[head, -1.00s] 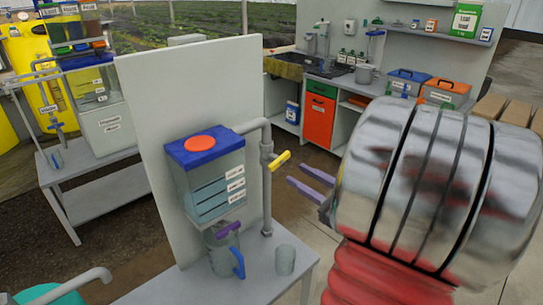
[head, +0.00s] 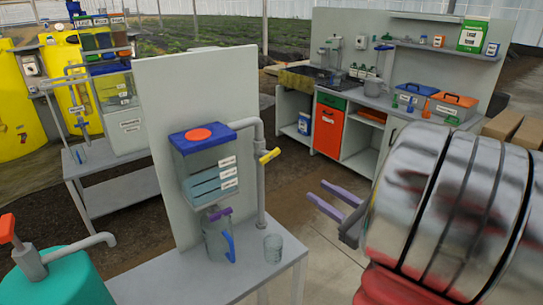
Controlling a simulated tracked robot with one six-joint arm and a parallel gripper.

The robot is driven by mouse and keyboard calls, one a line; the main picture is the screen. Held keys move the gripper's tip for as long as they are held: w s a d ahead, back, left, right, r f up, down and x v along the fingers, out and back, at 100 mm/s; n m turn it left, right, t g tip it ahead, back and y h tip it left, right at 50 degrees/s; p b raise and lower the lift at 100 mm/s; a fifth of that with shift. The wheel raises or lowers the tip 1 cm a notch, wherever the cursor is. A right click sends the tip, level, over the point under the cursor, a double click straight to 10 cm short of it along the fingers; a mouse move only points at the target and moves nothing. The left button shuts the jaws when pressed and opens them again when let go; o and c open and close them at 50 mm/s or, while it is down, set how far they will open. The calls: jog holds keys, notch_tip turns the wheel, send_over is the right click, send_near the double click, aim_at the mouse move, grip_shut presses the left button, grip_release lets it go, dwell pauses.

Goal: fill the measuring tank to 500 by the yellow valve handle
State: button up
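The measuring tank (head: 208,169) is a clear box with a blue lid and an orange cap, fixed to a grey upright panel. White labels mark several level lines on its front; their print is too small to read. Bluish liquid seems to show in its lower part, but I cannot tell the exact level. The yellow valve handle (head: 270,156) sits on the grey pipe at the tank's right. My gripper (head: 334,199) has two purple fingers spread apart, with nothing between them. It is to the right of the handle and lower in the picture, apart from it.
A clear jug (head: 216,240) with a blue handle stands under the tank's purple valve (head: 219,214). A clear cup (head: 273,248) stands beside it on the grey table (head: 190,281). A teal drum (head: 62,282) is at front left. A workbench (head: 352,150) stands behind.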

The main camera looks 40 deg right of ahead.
jog(key=shift+s, duration=0.2)
jog(key=shift+s+d, duration=0.1)
jog(key=shift+s+d, duration=0.25)
jog(key=shift+d, duration=0.05)
dwell(0.3)
jog(key=shift+w, duration=0.1)
